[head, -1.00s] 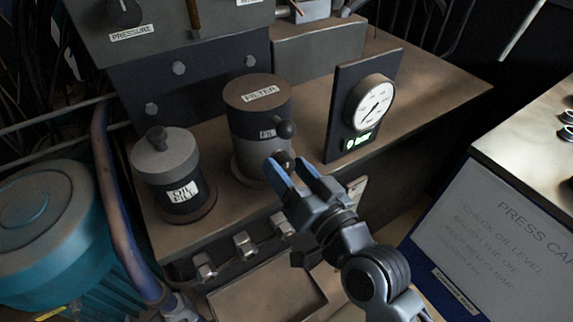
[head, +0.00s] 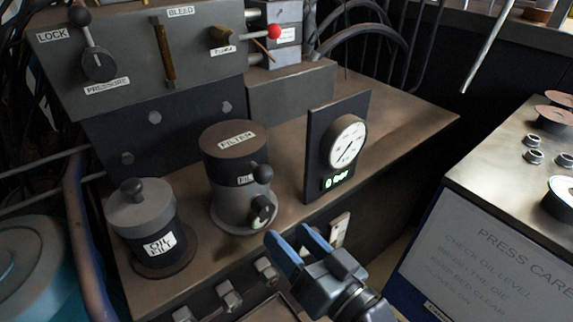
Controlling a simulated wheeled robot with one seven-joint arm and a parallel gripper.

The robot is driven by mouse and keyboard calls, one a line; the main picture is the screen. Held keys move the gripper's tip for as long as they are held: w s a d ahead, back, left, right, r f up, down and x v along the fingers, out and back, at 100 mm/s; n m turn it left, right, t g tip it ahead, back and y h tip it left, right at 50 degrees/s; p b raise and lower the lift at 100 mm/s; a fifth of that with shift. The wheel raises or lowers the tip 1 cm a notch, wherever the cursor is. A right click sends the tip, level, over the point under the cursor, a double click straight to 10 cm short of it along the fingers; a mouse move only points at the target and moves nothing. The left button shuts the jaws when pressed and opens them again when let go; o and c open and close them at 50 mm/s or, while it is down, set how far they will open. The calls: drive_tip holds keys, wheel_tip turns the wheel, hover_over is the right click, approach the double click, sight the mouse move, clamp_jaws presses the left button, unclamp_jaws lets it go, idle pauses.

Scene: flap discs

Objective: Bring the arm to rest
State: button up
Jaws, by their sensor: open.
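My gripper (head: 287,243) has two blue-grey fingers, spread apart with nothing between them. It is in the lower middle of the head view, in front of the bench's front edge. The black knob at the lower front of the filter housing (head: 228,202) is just up and left of the fingertips, with a visible gap in the picture. Part of my arm shows at the bottom edge; the rest of it is out of view.
An oil fill pot (head: 140,213) stands left of the filter. A round gauge (head: 347,142) on a dark plate reads 0 bar at right. A panel with levers (head: 150,70) is behind. A side table (head: 500,165) with discs and a press care sign (head: 490,260) is at right.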

drive_tip(key=s+d+f+h+p, duration=0.1)
drive_tip(key=s+d+h+p, duration=0.4)
drive_tip(key=s+d, duration=1.05)
drive_tip(key=s+d+r+h+p, duration=0.1)
drive_tip(key=s+r+h, duration=0.1)
drive_tip(key=s+r, duration=0.2)
drive_tip(key=s+d+r+m+h+p, duration=0.1)
drive_tip(key=s+d+r+h, duration=0.1)
drive_tip(key=s, duration=0.9)
wheel_tip(320, 180, up, 2)
drive_tip(key=shift+s+r+h+p, duration=0.1)
drive_tip(key=shift+s+h+p, duration=0.2)
drive_tip(key=shift+h, duration=0.2)
drive_tip(key=shift+c, duration=0.2)
